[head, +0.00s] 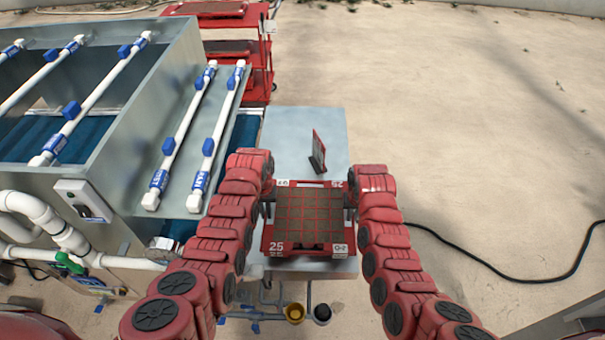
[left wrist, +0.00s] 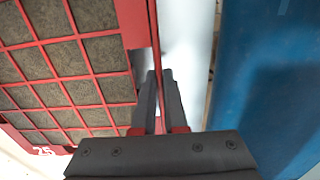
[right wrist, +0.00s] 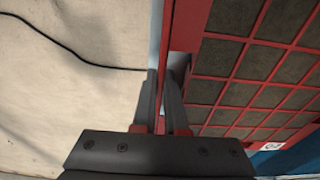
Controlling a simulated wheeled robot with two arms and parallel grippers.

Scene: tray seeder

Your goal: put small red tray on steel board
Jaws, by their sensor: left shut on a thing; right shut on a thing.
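The small red tray (head: 268,243), with square cells filled with brown soil and labels "25" and "G-2", is level over the near part of the steel board (head: 290,128). My left gripper (head: 268,208) is shut on its left rim; the left wrist view shows the fingers (left wrist: 158,95) on either side of the red rim (left wrist: 157,40). My right gripper (head: 349,210) is shut on its right rim, and the right wrist view shows those fingers (right wrist: 165,95) on the rim (right wrist: 167,40). I cannot tell whether the tray touches the board.
A small dark upright piece with a red edge (head: 317,152) stands on the board behind the tray. The steel seeder machine (head: 110,165) with white pipes and a blue belt is at the left. A red cart (head: 258,60) stands behind. Pale floor with a black cable (head: 480,262) lies right.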

